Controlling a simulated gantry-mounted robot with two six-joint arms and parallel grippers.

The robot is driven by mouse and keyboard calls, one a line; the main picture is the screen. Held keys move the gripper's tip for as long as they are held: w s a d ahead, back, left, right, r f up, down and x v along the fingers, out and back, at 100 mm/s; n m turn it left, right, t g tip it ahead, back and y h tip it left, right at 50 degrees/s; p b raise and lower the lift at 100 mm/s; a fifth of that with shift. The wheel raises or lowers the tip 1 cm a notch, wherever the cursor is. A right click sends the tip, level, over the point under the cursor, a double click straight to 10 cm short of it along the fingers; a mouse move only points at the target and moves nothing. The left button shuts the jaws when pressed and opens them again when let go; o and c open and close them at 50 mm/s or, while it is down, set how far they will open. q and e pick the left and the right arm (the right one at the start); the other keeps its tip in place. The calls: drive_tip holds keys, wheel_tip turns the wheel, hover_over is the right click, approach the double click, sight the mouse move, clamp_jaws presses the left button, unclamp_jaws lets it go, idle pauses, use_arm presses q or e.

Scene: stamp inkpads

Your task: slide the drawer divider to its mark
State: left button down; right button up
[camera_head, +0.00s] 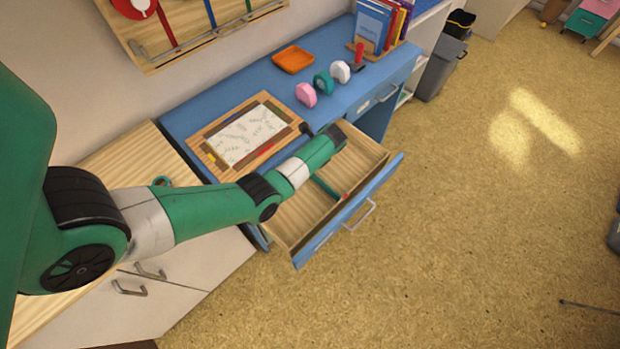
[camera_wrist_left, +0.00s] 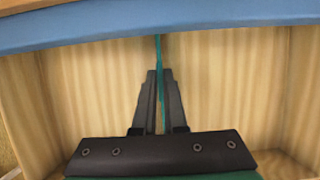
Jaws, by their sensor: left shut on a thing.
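The drawer (camera_head: 376,157) stands pulled open from the blue desk, with a pale wooden inside. The thin teal divider (camera_head: 327,188) stands on edge in the drawer and reaches toward its front panel. A small red spot (camera_head: 345,197) shows by the divider's front end; I cannot tell whether it is the mark. In the left wrist view my left gripper (camera_wrist_left: 159,78) is shut on the divider (camera_wrist_left: 159,55), one dark finger on each side. In the head view my left arm hides the gripper and part of the drawer. My right gripper is not in view.
On the desk lie a framed drawing (camera_head: 240,134), pink (camera_head: 306,95), teal (camera_head: 323,83) and white (camera_head: 340,71) stamp-like pieces and an orange tray (camera_head: 293,59). Bare drawer floor shows on both sides of the divider. The blue drawer front (camera_head: 390,172) bounds it.

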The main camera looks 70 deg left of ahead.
use_arm(q)
drive_tip(key=c, duration=1)
unclamp_jaws()
drive_tip(key=shift+s, duration=0.1)
drive_tip(key=shift+o, duration=0.2)
drive_tip(key=p+v, duration=0.5)
drive_tip(key=v, duration=0.6)
drive_tip(key=shift+r, duration=0.3)
